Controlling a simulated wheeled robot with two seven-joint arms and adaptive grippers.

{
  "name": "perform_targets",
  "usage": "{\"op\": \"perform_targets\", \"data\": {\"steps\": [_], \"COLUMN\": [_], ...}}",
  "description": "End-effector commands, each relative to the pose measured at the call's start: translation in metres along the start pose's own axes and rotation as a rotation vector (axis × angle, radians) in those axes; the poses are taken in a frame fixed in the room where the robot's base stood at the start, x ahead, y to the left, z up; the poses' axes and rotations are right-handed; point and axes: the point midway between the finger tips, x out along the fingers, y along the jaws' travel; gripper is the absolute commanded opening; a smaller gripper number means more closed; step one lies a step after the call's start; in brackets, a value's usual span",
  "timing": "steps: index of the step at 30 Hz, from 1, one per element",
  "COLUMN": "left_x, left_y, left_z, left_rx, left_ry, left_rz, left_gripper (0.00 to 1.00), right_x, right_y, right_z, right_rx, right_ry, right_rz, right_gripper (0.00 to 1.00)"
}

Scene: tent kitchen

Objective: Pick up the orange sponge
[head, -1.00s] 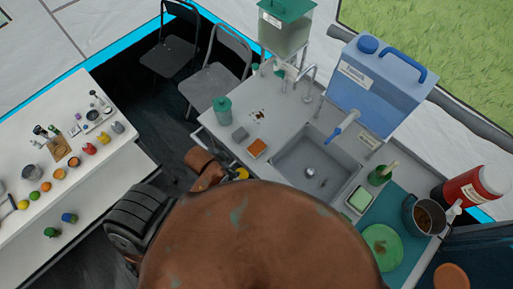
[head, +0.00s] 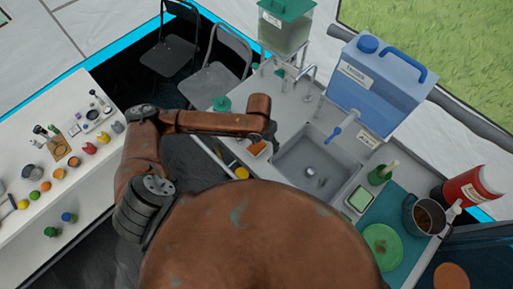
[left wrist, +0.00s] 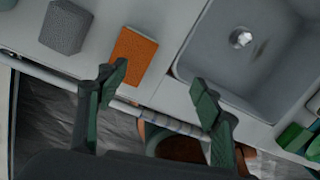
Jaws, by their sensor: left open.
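The orange sponge (head: 257,148) lies on the grey counter just left of the sink, partly hidden by my left arm in the head view. My left gripper (left wrist: 158,88) is open and empty. Its left fingertip appears close to the sponge's near edge; its right fingertip is over the sink's near rim. In the head view the left gripper (head: 272,133) is small and dark beside the sponge. My right gripper is not in view.
A grey sponge-like block (left wrist: 66,27) lies left of the orange sponge. The sink (head: 315,165) is on the right, with a faucet behind. A rail (left wrist: 150,122) runs along the counter's front edge.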

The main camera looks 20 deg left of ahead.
Motion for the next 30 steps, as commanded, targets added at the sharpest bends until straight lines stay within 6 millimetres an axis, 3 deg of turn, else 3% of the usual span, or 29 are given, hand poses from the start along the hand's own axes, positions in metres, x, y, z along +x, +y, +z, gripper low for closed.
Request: {"op": "perform_targets", "data": {"steps": [3, 8, 24, 30], "left_x": [-0.011, -0.013, 0.050, 0.061], "left_y": [0.023, 0.035, 0.043, 0.044], "left_z": [0.008, 0.009, -0.001, -0.001], "left_rx": [0.145, 0.225, 0.230, 0.230], "left_ry": [0.030, 0.056, 0.058, 0.055], "left_rz": [0.057, 0.079, 0.078, 0.080], "left_gripper": [0.60, 0.60, 0.60, 0.60], "right_x": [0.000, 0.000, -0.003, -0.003], "right_y": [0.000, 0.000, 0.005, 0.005], "right_z": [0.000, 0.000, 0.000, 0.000], "right_rx": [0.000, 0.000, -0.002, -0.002], "right_ry": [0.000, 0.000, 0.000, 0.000], "right_rz": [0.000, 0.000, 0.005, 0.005], "right_gripper": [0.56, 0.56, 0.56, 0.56]}}
